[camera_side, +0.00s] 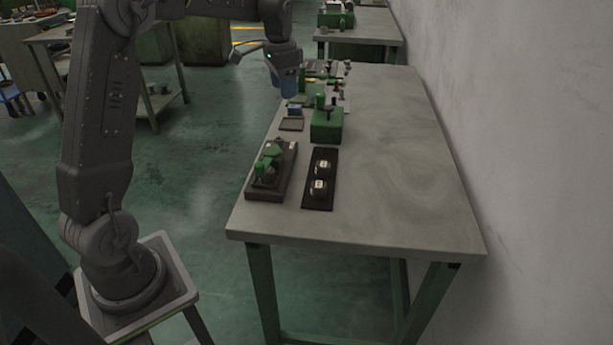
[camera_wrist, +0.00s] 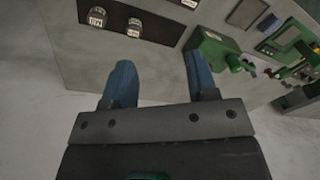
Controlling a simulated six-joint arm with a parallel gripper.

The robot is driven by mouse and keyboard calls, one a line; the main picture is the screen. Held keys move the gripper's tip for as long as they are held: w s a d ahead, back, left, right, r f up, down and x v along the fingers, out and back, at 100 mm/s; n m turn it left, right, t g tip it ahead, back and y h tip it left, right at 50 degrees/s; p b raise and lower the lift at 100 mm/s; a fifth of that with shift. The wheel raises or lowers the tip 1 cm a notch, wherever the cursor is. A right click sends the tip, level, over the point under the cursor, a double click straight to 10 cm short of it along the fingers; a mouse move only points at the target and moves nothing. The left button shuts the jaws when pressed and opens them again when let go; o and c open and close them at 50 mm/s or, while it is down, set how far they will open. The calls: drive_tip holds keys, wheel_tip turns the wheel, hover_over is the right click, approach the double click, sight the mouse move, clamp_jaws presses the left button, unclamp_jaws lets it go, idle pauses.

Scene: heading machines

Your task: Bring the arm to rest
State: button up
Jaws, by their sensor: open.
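My gripper (camera_side: 284,86) has blue fingers and is raised over the table's left edge in the side view, toward its far half. In the wrist view my gripper (camera_wrist: 160,82) shows its two fingers spread apart with nothing between them. The fingers look clear of the things on the table. My arm stands at the left of the side view, bent at the top, with its wrist hanging down.
The grey table (camera_side: 385,160) holds a dark board with a green device (camera_side: 270,165), a black tray (camera_side: 319,195) with two round pieces, and a green block machine (camera_side: 327,124). A wall (camera_side: 510,120) stands right. The table's right half is clear.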

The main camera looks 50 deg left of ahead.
drive_tip(key=s+d+r+n+t, duration=0.1)
drive_tip(key=s+d+r+t, duration=0.15)
drive_tip(key=s+d, duration=0.6)
drive_tip(key=s+d+r+n+t, duration=0.1)
drive_tip(key=s+d+r, duration=0.2)
drive_tip(key=s+d, duration=0.55)
drive_tip(key=s+d+f+t, duration=0.1)
drive_tip(key=s+d+f, duration=0.3)
drive_tip(key=s, duration=0.4)
drive_tip(key=shift+d+n, duration=0.15)
drive_tip(key=shift+n, duration=0.15)
